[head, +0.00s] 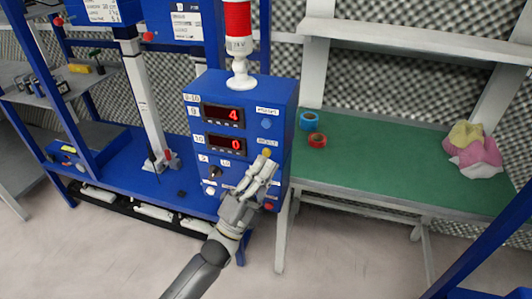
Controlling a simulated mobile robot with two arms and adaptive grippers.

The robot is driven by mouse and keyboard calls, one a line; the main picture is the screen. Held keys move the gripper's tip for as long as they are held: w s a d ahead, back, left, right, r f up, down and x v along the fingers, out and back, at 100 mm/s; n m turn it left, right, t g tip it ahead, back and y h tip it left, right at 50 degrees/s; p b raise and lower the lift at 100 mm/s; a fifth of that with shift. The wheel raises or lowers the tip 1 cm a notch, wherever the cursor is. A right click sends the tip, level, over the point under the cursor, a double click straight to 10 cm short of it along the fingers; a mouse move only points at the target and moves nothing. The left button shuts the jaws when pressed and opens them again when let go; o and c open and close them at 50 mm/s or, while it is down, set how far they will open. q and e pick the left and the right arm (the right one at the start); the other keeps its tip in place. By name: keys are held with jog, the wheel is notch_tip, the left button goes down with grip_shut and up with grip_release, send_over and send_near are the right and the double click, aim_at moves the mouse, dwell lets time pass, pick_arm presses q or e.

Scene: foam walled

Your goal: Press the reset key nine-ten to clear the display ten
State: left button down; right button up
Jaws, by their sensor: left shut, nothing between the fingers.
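A blue control box (290,100) stands on the bench with two red-digit displays. The upper display (222,115) reads 4. The lower display (224,143), with a label that looks like 10 beside it, reads 0. A blue key (266,124) sits right of the upper display and a yellow key (266,152) right of the lower one, each under a small white label. My left gripper (266,163) is shut and empty, its fingertips at or just below the yellow key. I cannot tell whether they touch it. My right gripper is not in view.
A red and white signal lamp (239,45) stands on the box. Below the displays are a black knob (215,172) and a red button (268,206). To the right, a green-topped table (380,170) holds blue tape (308,120), red tape (316,140) and crumpled cloths (474,150).

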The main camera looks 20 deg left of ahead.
pick_arm(q)
jog(key=s+p, duration=0.1)
jog(key=s, duration=0.4)
jog(key=shift+a+p, duration=0.1)
jog(key=shift+p, duration=0.3)
dwell(0.4)
